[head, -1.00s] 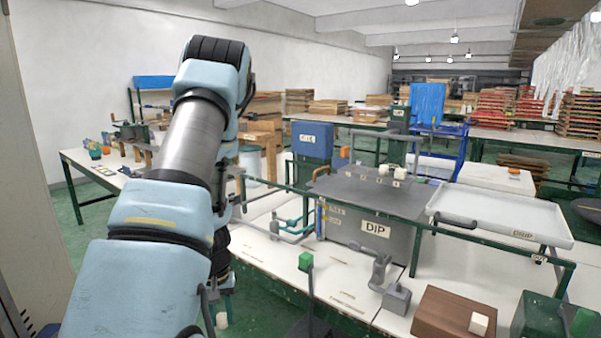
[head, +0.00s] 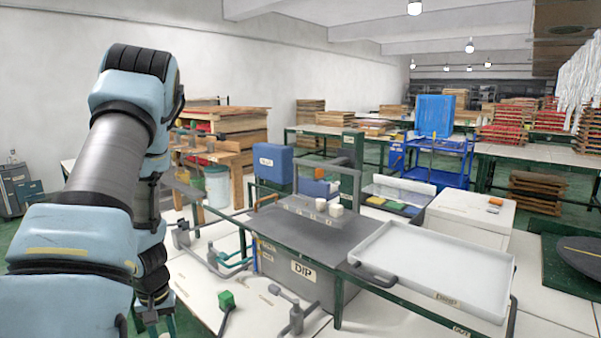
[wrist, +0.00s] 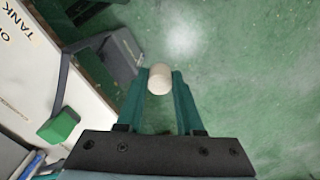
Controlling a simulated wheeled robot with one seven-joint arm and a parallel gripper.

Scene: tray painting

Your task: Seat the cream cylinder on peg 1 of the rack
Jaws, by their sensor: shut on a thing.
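In the wrist view, my gripper (wrist: 160,82) is shut on the cream cylinder (wrist: 159,79), which sits between the teal fingertips with green floor behind it. In the head view, my arm runs down the left side, and the cylinder cannot be made out there. What looks like the rack (head: 305,206) is a low row of small labels at the back of the grey DIP tank, well right of my arm. Two pale cylinders (head: 336,210) stand at its right end. The label numbers are too small to read, and peg 1 cannot be picked out.
The DIP tank (head: 300,288) has a green rail frame around it. A white drip tray (head: 440,265) is to its right. A green-topped lever (head: 227,299) stands at the front and a blue box (head: 273,163) behind. Wrist view: a table edge and green block (wrist: 59,126) lie left; floor right is clear.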

